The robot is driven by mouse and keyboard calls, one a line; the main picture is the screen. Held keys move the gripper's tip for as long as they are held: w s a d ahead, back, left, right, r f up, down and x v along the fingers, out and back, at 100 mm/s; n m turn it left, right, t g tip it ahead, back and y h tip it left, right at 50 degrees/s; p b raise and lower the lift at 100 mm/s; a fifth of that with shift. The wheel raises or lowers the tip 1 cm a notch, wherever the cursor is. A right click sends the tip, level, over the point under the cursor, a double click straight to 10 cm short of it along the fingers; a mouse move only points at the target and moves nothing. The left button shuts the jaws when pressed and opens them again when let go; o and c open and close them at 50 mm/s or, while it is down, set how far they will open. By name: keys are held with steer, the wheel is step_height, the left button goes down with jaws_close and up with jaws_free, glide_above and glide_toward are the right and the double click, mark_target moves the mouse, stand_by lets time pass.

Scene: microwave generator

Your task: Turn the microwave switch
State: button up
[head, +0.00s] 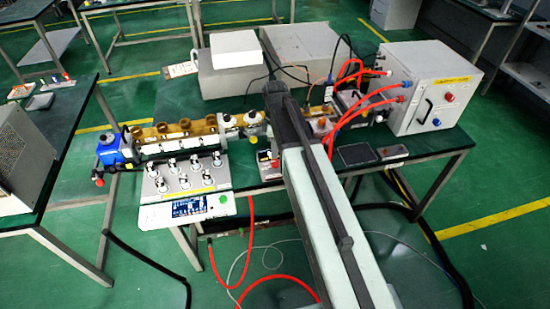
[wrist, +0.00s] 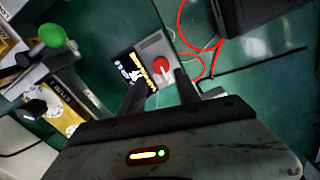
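A small grey switch box with a round red knob (wrist: 160,65) and a black-and-yellow label shows in the wrist view. My gripper (wrist: 164,79) is open, with one finger on each side just below the knob in the picture. Nothing is between the fingers that I can see as gripped; whether they touch the knob I cannot tell. In the head view a small box with a red spot (head: 275,164) sits beside my arm on the green bench, and it may be this switch. My gripper is hidden behind my arm there.
The green bench (head: 240,180) also holds a white cabinet (head: 432,90), a brass waveguide row (head: 175,130) and a panel of several knobs (head: 190,172). Red hoses (head: 365,108) run to the cabinet. A red cable (wrist: 183,45) and a green knob (wrist: 52,35) show in the wrist view.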

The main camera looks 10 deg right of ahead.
mark_target(275, 161)
step_height(275, 161, down, 8)
steer(key=b, duration=0.7)
steer(key=shift+s+r, duration=0.1)
steer(key=shift+r, duration=0.2)
jaws_close()
